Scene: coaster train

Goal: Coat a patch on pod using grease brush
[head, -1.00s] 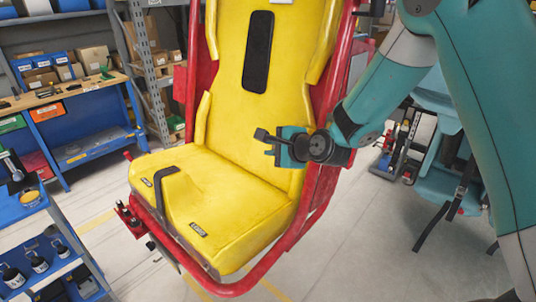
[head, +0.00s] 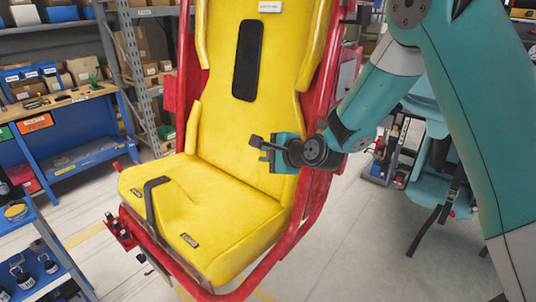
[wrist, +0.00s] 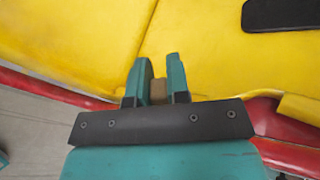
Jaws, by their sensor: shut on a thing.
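The pod (head: 222,205) is a tall yellow seat in a red tube frame, in the middle of the head view. Its yellow padding (wrist: 215,60) fills the top of the wrist view. My gripper (head: 266,147) is in front of the lower right part of the backrest. In the wrist view its two teal fingers (wrist: 157,75) are shut on a small tan-brown piece (wrist: 158,91), which I take for the grease brush. A small dark piece (head: 256,140) sticks out left of the fingers in the head view. The bristles are not clear, and I cannot tell whether anything touches the padding.
Red frame tubes (head: 314,190) run along the seat's right side near my gripper. A dark lap bar (head: 150,210) rises over the seat's left. A blue cart (head: 35,255) with bottles and a jar stands at lower left. A workbench (head: 60,100) is behind. Floor is clear at lower right.

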